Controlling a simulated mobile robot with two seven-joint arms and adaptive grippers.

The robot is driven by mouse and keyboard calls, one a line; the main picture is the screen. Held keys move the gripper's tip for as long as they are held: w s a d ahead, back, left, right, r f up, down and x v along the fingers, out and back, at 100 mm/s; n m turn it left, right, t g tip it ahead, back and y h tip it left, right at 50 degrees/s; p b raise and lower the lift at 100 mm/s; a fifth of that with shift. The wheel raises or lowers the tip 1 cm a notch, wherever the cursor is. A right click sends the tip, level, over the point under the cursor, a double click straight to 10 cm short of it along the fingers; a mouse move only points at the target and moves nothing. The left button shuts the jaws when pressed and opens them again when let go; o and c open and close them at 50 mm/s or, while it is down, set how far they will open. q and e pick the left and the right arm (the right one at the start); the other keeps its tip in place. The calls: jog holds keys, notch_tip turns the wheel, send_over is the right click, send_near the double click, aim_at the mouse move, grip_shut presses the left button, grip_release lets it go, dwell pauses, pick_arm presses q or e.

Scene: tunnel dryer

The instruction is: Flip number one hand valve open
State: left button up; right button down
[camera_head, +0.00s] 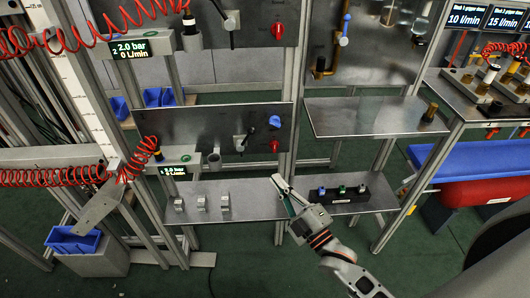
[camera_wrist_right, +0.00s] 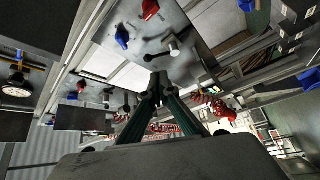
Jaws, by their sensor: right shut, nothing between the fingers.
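The lower metal panel (camera_head: 212,128) carries a hand valve with a black lever (camera_head: 242,142), left of a blue knob (camera_head: 275,121) and a red knob (camera_head: 275,146). The upper panel has a similar lever valve (camera_head: 229,22). Which valve is number one I cannot read clearly. My right gripper (camera_head: 277,181) is shut and empty, in front of and below the lower panel, apart from its lever. In the wrist view the shut fingertips (camera_wrist_right: 157,78) point toward a panel with a lever valve (camera_wrist_right: 172,46), a blue knob (camera_wrist_right: 122,37) and a red knob (camera_wrist_right: 150,8). My left gripper is out of view.
A shelf (camera_head: 240,187) with several small metal blocks lies below the lower panel. A black block with coloured knobs (camera_head: 343,191) sits to its right. Red coiled hoses (camera_head: 55,176) hang at left.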

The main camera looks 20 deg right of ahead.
jog(key=shift+s+d+r, duration=0.25)
jog(key=shift+d+r, duration=0.05)
jog(key=shift+r, duration=0.1)
jog(key=shift+w, duration=0.15)
send_near(246, 138)
jog(key=w+r, duration=0.2)
jog(key=w, duration=0.4)
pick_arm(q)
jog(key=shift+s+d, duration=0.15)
pick_arm(e)
jog(key=shift+a, duration=0.35)
